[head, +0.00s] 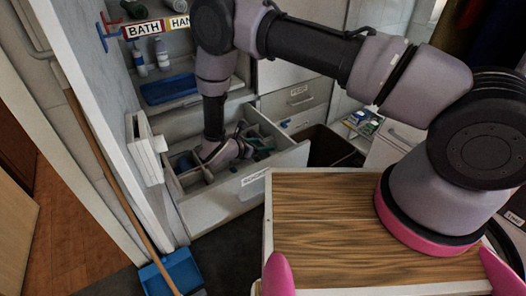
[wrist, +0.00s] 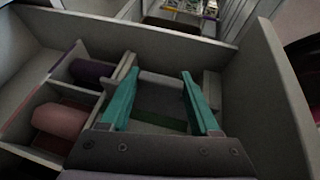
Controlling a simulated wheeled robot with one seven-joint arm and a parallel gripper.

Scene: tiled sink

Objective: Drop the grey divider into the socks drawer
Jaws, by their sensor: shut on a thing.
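The open socks drawer (head: 225,200) is pulled out below the shelves in the head view; its front label is too small to read surely. In the wrist view its grey wall (wrist: 275,85) surrounds my gripper (wrist: 160,90). The teal fingers are spread apart and shut on the grey divider (wrist: 160,79), a grey piece between them. My gripper is down inside the drawer, on the right of the compartments. Whether the divider touches the drawer floor is hidden. A rolled purple sock (wrist: 88,72) and a rolled pink sock (wrist: 62,120) lie in compartments at left.
A blue tray (head: 168,89) and bottles (head: 162,52) stand on the shelf above. A dark bin (head: 335,148) stands right of the drawer. A wood-topped surface (head: 320,225) is close in front. A broom handle (head: 115,170) and blue dustpan (head: 175,272) are at left.

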